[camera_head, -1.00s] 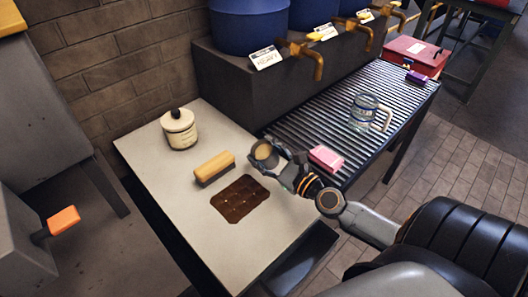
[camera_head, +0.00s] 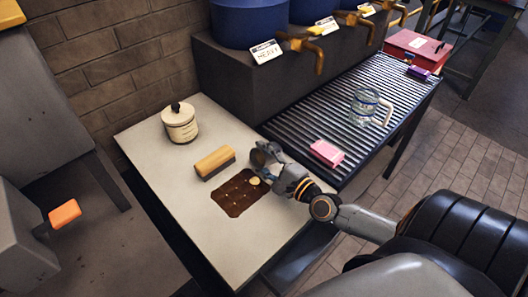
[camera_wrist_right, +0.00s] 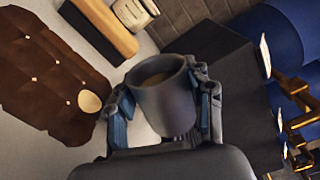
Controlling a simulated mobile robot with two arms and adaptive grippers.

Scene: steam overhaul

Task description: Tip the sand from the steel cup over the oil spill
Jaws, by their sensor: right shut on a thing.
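My right gripper (camera_head: 268,169) is shut on the steel cup (camera_head: 262,154), tilted just above the right edge of the oil spill. In the right wrist view the grey cup (camera_wrist_right: 165,103) sits between the fingers, with brownish contents visible inside its mouth. The oil spill (camera_head: 235,198) is a dark brown patch on the pale tabletop. A small pale patch of sand (camera_head: 254,181) lies at its upper right; this sand also shows in the right wrist view (camera_wrist_right: 90,102). My left gripper is not in view.
A wooden brush (camera_head: 214,163) lies just beyond the spill, and a lidded cream pot (camera_head: 180,124) stands behind it. A pink block (camera_head: 326,153) and a glass mug (camera_head: 366,107) are on the ribbed rack (camera_head: 310,124). The table's front left is clear.

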